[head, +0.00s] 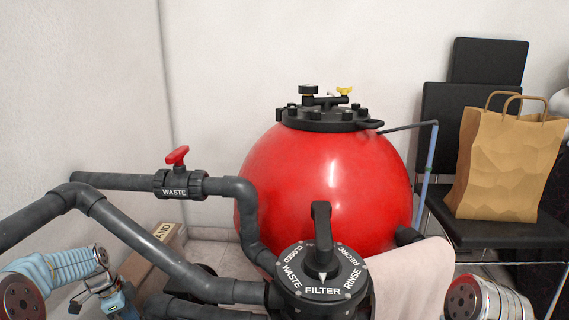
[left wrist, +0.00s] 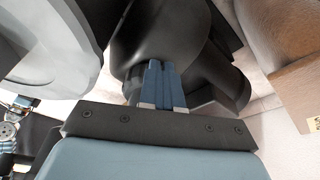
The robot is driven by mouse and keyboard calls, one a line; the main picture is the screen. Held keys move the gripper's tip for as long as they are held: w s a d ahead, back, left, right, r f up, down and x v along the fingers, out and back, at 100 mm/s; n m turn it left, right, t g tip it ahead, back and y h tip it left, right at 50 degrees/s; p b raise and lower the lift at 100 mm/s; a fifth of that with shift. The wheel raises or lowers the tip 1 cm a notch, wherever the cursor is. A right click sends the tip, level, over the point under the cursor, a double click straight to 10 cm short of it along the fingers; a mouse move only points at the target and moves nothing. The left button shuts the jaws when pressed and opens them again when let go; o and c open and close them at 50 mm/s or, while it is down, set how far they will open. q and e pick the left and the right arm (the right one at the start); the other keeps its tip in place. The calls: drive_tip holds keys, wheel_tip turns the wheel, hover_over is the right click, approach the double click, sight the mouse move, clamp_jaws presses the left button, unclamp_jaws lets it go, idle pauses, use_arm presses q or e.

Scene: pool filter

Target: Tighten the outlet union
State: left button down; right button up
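The red spherical filter tank (head: 325,180) stands in the middle of the head view. The black multiport valve (head: 322,275) is in front of it, its handle over the dial. Grey pipes run left from the valve; I cannot tell which joint is the outlet union, and part of the low pipework is hidden. My left arm enters at the lower left of the head view. In the left wrist view, the blue fingers of my left gripper (left wrist: 160,84) are together, with nothing visible between them, in front of large dark pipe parts (left wrist: 165,35). My right gripper is out of view.
An upper pipe carries a WASTE valve (head: 176,184) with a red handle. A brown box (head: 150,262) marked SAND sits behind the pipes. A pink cloth (head: 408,280) hangs right of the multiport valve. A black chair holds a paper bag (head: 508,165) at the right.

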use_arm(q)
drive_tip(key=shift+a+r, duration=0.1)
drive_tip(key=shift+a, duration=0.05)
drive_tip(key=shift+r, duration=0.15)
drive_tip(key=p+v, duration=0.2)
drive_tip(key=v, duration=0.1)
drive_tip(key=d+p+v, duration=0.1)
drive_tip(key=p+v, duration=0.1)
drive_tip(key=shift+w+a+r, duration=0.1)
drive_tip(key=shift+w+r, duration=0.05)
drive_tip(key=shift+r, duration=0.2)
